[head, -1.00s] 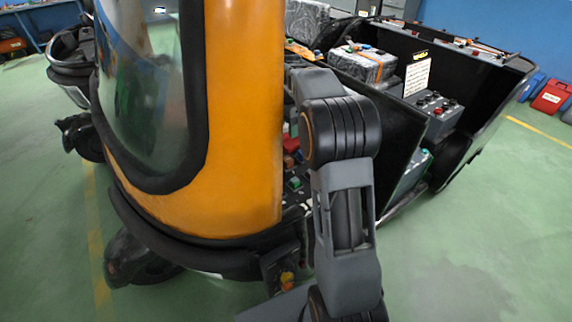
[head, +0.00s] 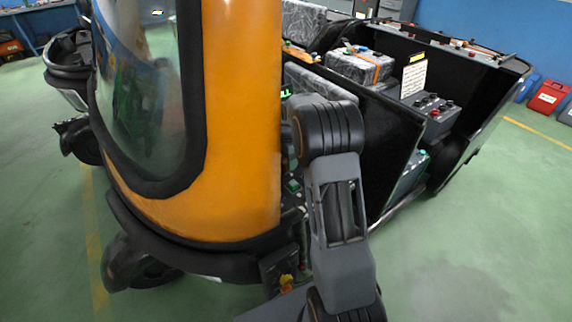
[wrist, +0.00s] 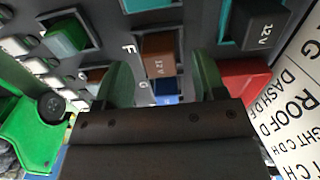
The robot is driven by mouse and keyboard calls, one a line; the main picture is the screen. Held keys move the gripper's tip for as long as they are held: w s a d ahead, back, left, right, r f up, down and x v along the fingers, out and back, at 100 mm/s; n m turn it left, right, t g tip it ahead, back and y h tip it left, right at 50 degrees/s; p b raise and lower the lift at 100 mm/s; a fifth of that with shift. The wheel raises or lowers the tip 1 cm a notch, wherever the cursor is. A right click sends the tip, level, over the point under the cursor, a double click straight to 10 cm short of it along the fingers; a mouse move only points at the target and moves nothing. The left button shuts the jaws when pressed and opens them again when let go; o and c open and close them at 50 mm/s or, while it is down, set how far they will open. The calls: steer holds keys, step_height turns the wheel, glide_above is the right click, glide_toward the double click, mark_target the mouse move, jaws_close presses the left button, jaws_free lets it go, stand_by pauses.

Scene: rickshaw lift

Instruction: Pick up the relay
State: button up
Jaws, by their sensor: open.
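In the wrist view, a brown relay (wrist: 159,56) marked 12V sits in a dark panel, between and beyond the fingertips of my gripper (wrist: 161,78). My gripper is open, its two fingers apart to the left and right. I cannot tell whether either finger touches the relay. A dark relay (wrist: 262,24) marked 12V sits at the upper right, and a green relay (wrist: 68,36) sits in a square socket at the upper left. A blue piece (wrist: 165,88) and a red piece (wrist: 243,78) are partly hidden. The gripper is not visible in the head view.
A white label sheet (wrist: 296,105) borders the panel on the right, and a green part (wrist: 30,130) lies at the left. In the head view, the orange vehicle (head: 240,120) is close by. Its rear bay holds a grey battery (head: 432,112).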

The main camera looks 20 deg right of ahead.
steer(key=shift+f, duration=0.7)
steer(key=c, duration=1)
steer(key=shift+r, duration=0.1)
